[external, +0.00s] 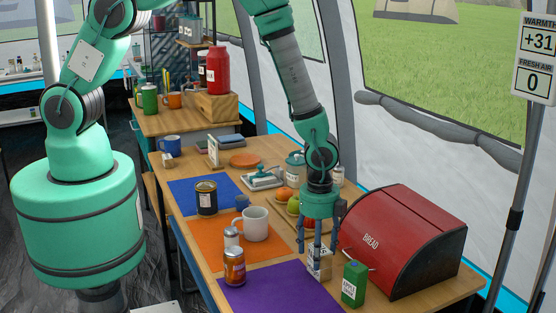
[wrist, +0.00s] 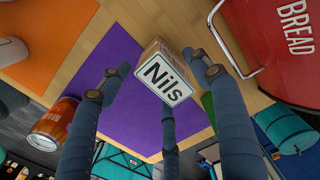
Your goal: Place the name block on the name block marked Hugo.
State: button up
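A wooden name block (external: 321,265) with a white label stands at the right edge of the purple mat. In the wrist view the name block (wrist: 165,78) reads "Nils". My gripper (external: 317,248) points down over it. In the wrist view its blue fingers (wrist: 158,80) stand around the block, spread, with a gap visible at the left finger; the gripper looks open. I cannot read the name Hugo on any block.
A red bread box (external: 405,240) is close on the right, with a green carton (external: 354,284) in front of it. A fruit board (external: 318,228) lies behind my gripper. The purple mat (external: 270,290) is mostly bare.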

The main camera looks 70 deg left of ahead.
jog(key=shift+r, duration=0.1)
notch_tip(320, 180, up, 12)
jog(key=p, duration=0.1)
dwell(0.8)
jog(key=shift+r, duration=0.1)
dwell(0.5)
jog(key=s+a+r+n+t, duration=0.1)
jog(key=a+r+n, duration=0.3)
jog(key=r, duration=0.5)
jog(key=s+a+r+n+t, duration=0.1)
jog(key=s+a+r, duration=0.1)
jog(key=a+r, duration=0.55)
jog(key=s+a+r+n+t, duration=0.1)
jog(key=a+r+n, duration=0.2)
jog(key=r, duration=0.8)
jog(key=s+a+r+n+t, duration=0.1)
jog(key=s+a+r+n, duration=0.4)
jog(key=s, duration=0.5)
jog(key=s+a+r+n+t, duration=0.1)
jog(key=s+a+r+n, duration=0.4)
jog(key=s+a+r, duration=0.4)
jog(key=shift+s+a+r+t, duration=0.25)
jog(key=shift+s+r+t, duration=0.05)
jog(key=shift+s, duration=0.9)
